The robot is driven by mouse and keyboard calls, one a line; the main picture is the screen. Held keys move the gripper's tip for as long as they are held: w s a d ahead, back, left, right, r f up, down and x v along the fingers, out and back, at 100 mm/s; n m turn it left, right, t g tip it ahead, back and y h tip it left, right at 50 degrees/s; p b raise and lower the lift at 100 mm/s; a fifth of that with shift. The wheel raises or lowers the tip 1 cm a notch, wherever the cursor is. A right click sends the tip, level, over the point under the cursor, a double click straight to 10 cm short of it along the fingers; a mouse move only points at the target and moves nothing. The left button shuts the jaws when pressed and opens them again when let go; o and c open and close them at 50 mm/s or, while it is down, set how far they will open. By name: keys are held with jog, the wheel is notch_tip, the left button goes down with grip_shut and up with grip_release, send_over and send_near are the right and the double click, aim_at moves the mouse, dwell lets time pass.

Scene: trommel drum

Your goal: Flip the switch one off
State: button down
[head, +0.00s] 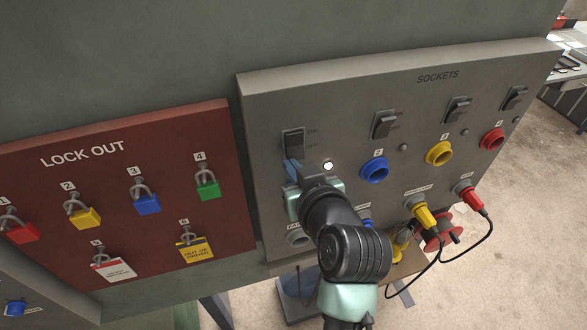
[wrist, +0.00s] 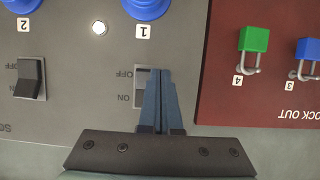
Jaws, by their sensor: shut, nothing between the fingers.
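Switch one (head: 294,141) is a dark rocker at the upper left of the grey sockets panel, with ON marked at its upper end and OFF at its lower end. My gripper (head: 291,170) is at the lower end of this switch, its blue fingers shut and empty. In the wrist view, which is upside down, the fingertips (wrist: 160,74) cover most of switch one (wrist: 140,78). I cannot tell whether they touch it or which way the rocker is tipped. The round lamp (head: 328,166) beside the switch is lit white; it also shows in the wrist view (wrist: 99,28).
Three more switches, the nearest being switch two (head: 385,124), run to the right with unlit lamps. Blue (head: 375,170), yellow (head: 439,153) and red (head: 492,139) sockets protrude below. The red lock-out board (head: 120,190) with padlocks is left. Plugged cables hang at lower right.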

jog(key=t+b, duration=0.1)
jog(key=b, duration=0.3)
jog(key=f+t+b, duration=0.1)
jog(key=b, duration=0.3)
jog(key=t+y+b, duration=0.1)
jog(key=t+b, duration=0.1)
jog(key=b, duration=0.2)
jog(key=shift+w+a+f+b, duration=0.1)
jog(key=shift+w+f+b, duration=0.2)
jog(key=shift+w, duration=0.1)
jog(key=shift+s, duration=0.1)
